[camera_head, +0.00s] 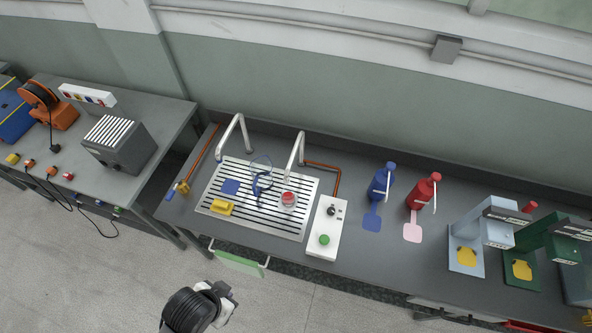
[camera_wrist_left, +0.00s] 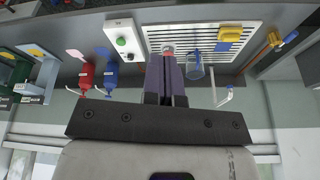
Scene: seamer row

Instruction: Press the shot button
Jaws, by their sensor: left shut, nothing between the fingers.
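A white control box (camera_head: 327,222) stands on the counter right of the slotted drain plate. It carries a round green button (camera_head: 324,240) near its front end and a small black control (camera_head: 332,211) towards its back. The pictures show no readable label on either. In the left wrist view the box (camera_wrist_left: 126,45) and its green button (camera_wrist_left: 121,41) lie left of my left gripper (camera_wrist_left: 166,56). The gripper's dark fingers are closed together and empty, apart from the button. In the head view its fingertips cannot be made out. My right gripper is in neither view.
The slotted drain plate (camera_head: 250,224) holds a yellow block (camera_head: 222,208), a blue pad (camera_head: 231,187) and a red-topped jar (camera_head: 289,200). Two tap-like pipes rise behind. A blue bottle (camera_head: 381,184) and red bottle (camera_head: 424,191) stand right of the box. Machines fill the far right.

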